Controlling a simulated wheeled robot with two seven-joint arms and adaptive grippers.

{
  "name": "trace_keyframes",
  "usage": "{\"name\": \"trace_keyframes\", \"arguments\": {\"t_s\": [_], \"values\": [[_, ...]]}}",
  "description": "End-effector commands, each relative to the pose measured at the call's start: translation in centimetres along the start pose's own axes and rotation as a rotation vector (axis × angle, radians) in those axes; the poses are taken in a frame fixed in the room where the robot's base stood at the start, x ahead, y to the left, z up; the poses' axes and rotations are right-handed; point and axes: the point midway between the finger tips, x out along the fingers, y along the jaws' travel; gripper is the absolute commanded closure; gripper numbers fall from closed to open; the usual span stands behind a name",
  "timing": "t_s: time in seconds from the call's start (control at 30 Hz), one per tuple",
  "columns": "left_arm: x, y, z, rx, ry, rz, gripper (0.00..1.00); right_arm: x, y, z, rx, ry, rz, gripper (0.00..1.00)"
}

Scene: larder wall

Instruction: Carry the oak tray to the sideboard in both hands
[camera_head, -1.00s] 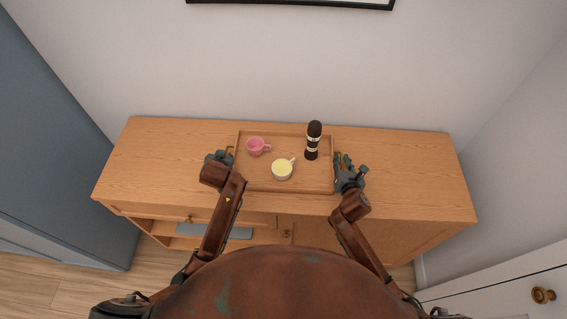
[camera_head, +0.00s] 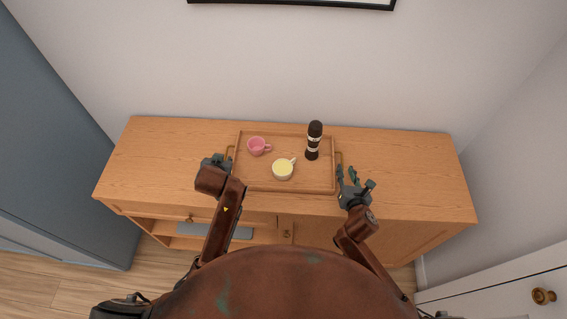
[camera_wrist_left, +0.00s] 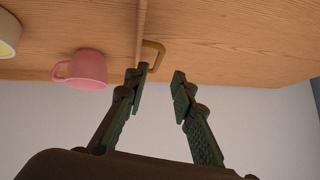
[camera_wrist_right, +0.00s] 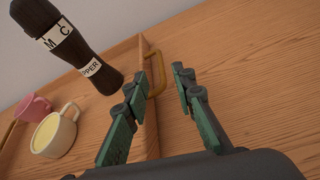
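The oak tray (camera_head: 313,188) rests on the sideboard (camera_head: 420,170). It carries a pink cup (camera_head: 257,146), a cream cup (camera_head: 283,169) with yellow contents and a dark pepper mill (camera_head: 313,141). My left gripper (camera_wrist_left: 160,72) is open beside the tray's left brass handle (camera_wrist_left: 153,55), with the handle close to its fingertips but not clasped. My right gripper (camera_wrist_right: 165,72) is open near the right brass handle (camera_wrist_right: 156,72); one finger is near the handle and the other is outside it, with no grip on it. In the head view the left fingertips are partly hidden by the wrist.
The sideboard top is clear to the left and right of the tray. A plain wall stands behind it. A blue-grey cabinet (camera_head: 50,150) is at the left, and a white door or drawer front with a wooden knob (camera_head: 542,296) is at the lower right.

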Motion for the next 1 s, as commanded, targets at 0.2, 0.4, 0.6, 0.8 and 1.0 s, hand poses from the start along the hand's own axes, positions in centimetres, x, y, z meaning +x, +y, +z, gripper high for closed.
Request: {"name": "trace_keyframes", "arguments": {"t_s": [0.2, 0.4, 0.6, 0.8, 1.0], "values": [[0.0, 0.0, 0.0, 0.000, 0.000, 0.000, 0.77, -3.5, 0.0, -0.1, -0.001, 0.000, 0.000, 0.76], [0.0, 0.0, 0.0, 0.000, 0.000, 0.000, 0.77, -4.5, 0.0, 0.0, 0.001, -0.001, -0.001, 0.76], [0.0, 0.0, 0.0, 0.000, 0.000, 0.000, 0.77, -4.5, 0.0, 0.0, 0.001, -0.001, -0.001, 0.76], [0.0, 0.0, 0.0, 0.000, 0.000, 0.000, 0.77, -4.5, 0.0, 0.0, 0.001, -0.001, -0.001, 0.76], [0.0, 0.0, 0.0, 0.000, 0.000, 0.000, 0.77, -4.5, 0.0, 0.0, 0.001, -0.001, -0.001, 0.76]]}}
